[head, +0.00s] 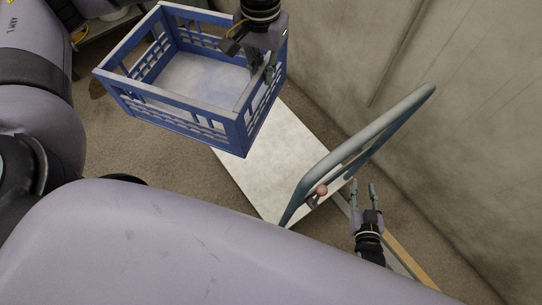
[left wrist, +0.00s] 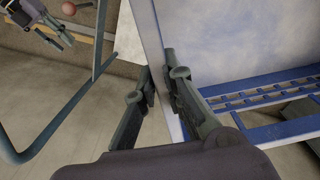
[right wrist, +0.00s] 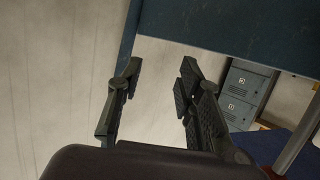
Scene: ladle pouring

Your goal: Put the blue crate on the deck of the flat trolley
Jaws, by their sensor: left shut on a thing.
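The blue crate (head: 190,115), with open slatted walls and an empty pale floor, is at the top left of the head view. My left gripper (head: 264,68) is shut on its right-hand wall; the rim also shows between the fingers in the left wrist view (left wrist: 168,95). The flat trolley has a pale deck (head: 275,160) and a grey-green tube handle (head: 385,115). The crate overlaps the deck's far end in the picture, and the gap between them cannot be judged. My right gripper (head: 363,188) is open and empty beside the handle.
A small pinkish ball (head: 321,190) shows at the handle's lower part. A plain wall (head: 480,130) stands close on the right. Grey lockers (right wrist: 245,92) show in the right wrist view. The visible near part of the deck is bare.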

